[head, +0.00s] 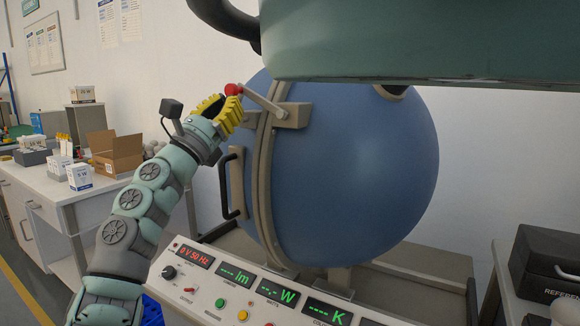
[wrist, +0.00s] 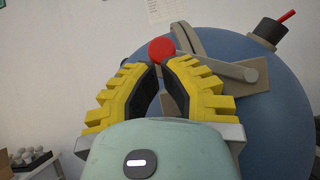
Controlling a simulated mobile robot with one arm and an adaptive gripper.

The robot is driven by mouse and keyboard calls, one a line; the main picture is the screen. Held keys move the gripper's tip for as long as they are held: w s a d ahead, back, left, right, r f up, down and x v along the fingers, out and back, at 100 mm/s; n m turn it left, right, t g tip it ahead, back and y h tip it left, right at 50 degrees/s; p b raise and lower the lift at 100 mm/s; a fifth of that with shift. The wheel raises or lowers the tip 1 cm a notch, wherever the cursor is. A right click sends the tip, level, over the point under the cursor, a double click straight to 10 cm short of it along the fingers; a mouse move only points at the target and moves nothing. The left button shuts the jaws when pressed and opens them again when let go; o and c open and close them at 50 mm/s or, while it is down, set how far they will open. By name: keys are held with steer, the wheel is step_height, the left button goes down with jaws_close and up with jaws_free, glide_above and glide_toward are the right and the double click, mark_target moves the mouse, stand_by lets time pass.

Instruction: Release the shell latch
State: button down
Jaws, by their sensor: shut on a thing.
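A big blue sphere (head: 350,180) with a beige seam band (head: 262,185) stands behind the control panel. The shell latch (head: 262,102) is a beige lever on a block at the upper part of the band, ending in a red ball knob (head: 232,89). My gripper (head: 222,100) has yellow fingers shut on the latch at the red knob. In the wrist view the knob (wrist: 161,50) shows between and just beyond the fingertips (wrist: 162,65). The lever (wrist: 188,40) runs off to the right behind the right finger. The exact contact is partly hidden by the fingers.
A black handle (head: 232,183) sits on the sphere's left side, below my gripper. The control panel (head: 250,295) has lit displays and buttons. A bench (head: 75,190) with boxes is at left. A black case (head: 546,265) stands at right.

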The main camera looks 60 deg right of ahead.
steer(key=m+g+b, duration=0.1)
steer(key=m, duration=0.1)
steer(key=r+m+g+b, duration=0.1)
steer(key=g, duration=0.1)
steer(key=r+m+g, duration=0.1)
steer(key=m, duration=0.1)
steer(key=shift+s+r+m+y+b, duration=0.15)
steer(key=shift+s+m+y+b, duration=0.15)
steer(key=shift+y+b, duration=0.1)
steer(key=shift+s+d+r+m+g+y, duration=0.1)
steer(key=shift+s+r+m+g+y, duration=0.6)
steer(key=shift+m, duration=0.95)
steer(key=shift+s+a+r+m+g+y, duration=0.1)
steer(key=shift+s+r+m+g+y, duration=0.25)
steer(key=shift+r+m+g+y, duration=0.75)
steer(key=shift+s+d+r+m+g+y, duration=0.1)
steer(key=shift+s+r+m+g+y, duration=0.35)
steer(key=shift+m+g, duration=1.2)
steer(key=shift+s+f+m+t, duration=0.1)
steer(key=shift+m+t, duration=0.4)
steer(key=shift+t, duration=0.05)
steer(key=shift+f, duration=0.1)
